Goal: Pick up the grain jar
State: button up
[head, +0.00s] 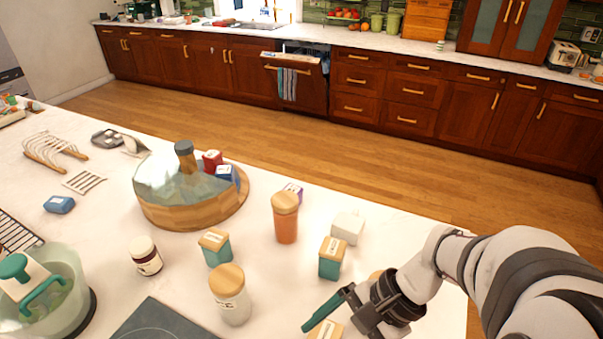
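Several lidded jars stand on the white island counter; their labels are too small to read, so I cannot tell surely which is the grain jar. A white round jar (231,300) with a wooden lid stands at the front middle. A tall orange jar (286,222) with a wooden lid stands behind it to the right. Two teal square jars with wooden lids stand near, one at left (217,254) and one at right (330,264). My gripper (326,309) is at the lower right, over another wooden lid (325,331), apart from the white jar. Its finger opening is not clear.
A round wooden tray (185,214) with a glass cover and small boxes stands behind the jars. A white block (348,227) stands right of the orange jar. A dark slab (160,322) lies in front.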

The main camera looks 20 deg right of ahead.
jog(key=s+d+f+m+t+h, duration=0.2)
jog(key=d+f+m+t, duration=0.2)
jog(key=d+m+t, duration=0.5)
jog(key=s+d+f+m+t+h, duration=0.1)
jog(key=s+d+f+m+t, duration=0.15)
jog(key=d+m, duration=0.7)
jog(key=w+f+n, duration=0.1)
jog(key=w+f, duration=0.2)
jog(key=w, duration=0.4)
jog(key=w+a+f, duration=0.1)
jog(key=w+f, duration=0.1)
jog(key=w, duration=0.5)
jog(key=shift+w+a+f+n, duration=0.15)
jog(key=shift+a+f+n, duration=0.05)
jog(key=shift+f+n, duration=0.2)
jog(key=shift+t, duration=0.35)
grip_shut()
